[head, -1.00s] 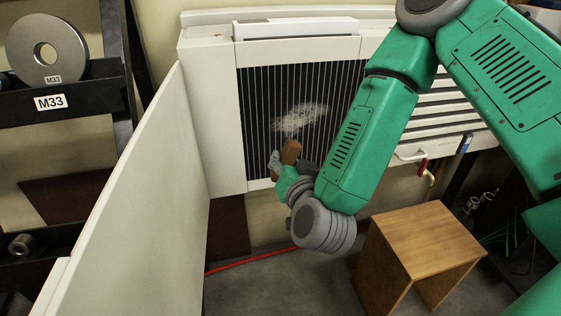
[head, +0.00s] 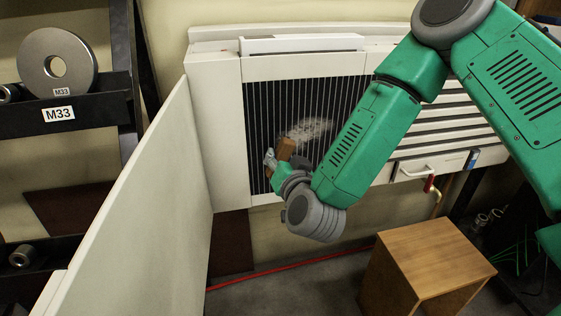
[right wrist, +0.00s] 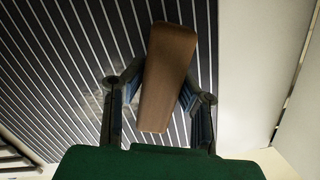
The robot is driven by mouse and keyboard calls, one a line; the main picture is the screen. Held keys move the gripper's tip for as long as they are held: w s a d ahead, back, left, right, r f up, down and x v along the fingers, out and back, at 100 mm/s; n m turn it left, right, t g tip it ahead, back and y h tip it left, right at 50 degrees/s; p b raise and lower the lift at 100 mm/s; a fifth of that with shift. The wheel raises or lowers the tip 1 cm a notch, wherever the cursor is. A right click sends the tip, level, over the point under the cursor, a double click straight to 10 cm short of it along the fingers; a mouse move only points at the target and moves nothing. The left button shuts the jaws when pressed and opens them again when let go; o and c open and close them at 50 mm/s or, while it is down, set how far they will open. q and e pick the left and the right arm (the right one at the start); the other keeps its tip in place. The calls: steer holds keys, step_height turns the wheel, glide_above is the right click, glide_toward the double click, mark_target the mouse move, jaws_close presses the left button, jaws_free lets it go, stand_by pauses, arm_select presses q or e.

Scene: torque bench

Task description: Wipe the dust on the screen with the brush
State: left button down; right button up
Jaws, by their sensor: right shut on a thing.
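The screen (head: 265,98) is a dark panel with thin pale vertical stripes, set in a cream cabinet; it fills the left of the right wrist view (right wrist: 60,50). A pale dust patch (head: 312,129) lies on its middle, and a faint part shows in the wrist view (right wrist: 93,102). My right gripper (head: 277,158) is shut on the brush, whose brown wooden block (head: 287,148) shows between the fingers in the wrist view (right wrist: 168,75). The brush is in front of the screen, at the dust's lower left edge. Its bristles are hidden, so contact cannot be told. My left gripper is not in view.
A tall cream panel (head: 140,190) stands at the left of the cabinet. A black rack (head: 105,105) with metal rings is further left. A wooden stool (head: 430,255) stands on the floor below right. A red-handled valve (head: 429,183) is under the slatted section.

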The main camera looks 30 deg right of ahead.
mark_target(322, 143)
steer(key=shift+x, duration=1)
stand_by(0.5)
steer(key=shift+d+r, duration=0.1)
steer(key=shift+s+d+r+p, duration=0.1)
steer(key=shift+s+d+p, duration=0.35)
steer(key=shift+d, duration=1)
steer(key=shift+s+d+f+p, duration=0.1)
steer(key=shift+s+d+p, duration=0.3)
steer(key=shift+d, duration=1.05)
steer(key=shift+s+d+r+p, duration=0.15)
steer(key=shift+d+p, duration=0.45)
steer(key=shift+d, duration=0.85)
steer(key=shift+s+d+p, duration=0.2)
steer(key=shift+d, duration=0.4)
steer(key=shift+s+d+p, duration=0.15)
steer(key=shift+s+d, duration=0.05)
steer(key=shift+d, duration=0.45)
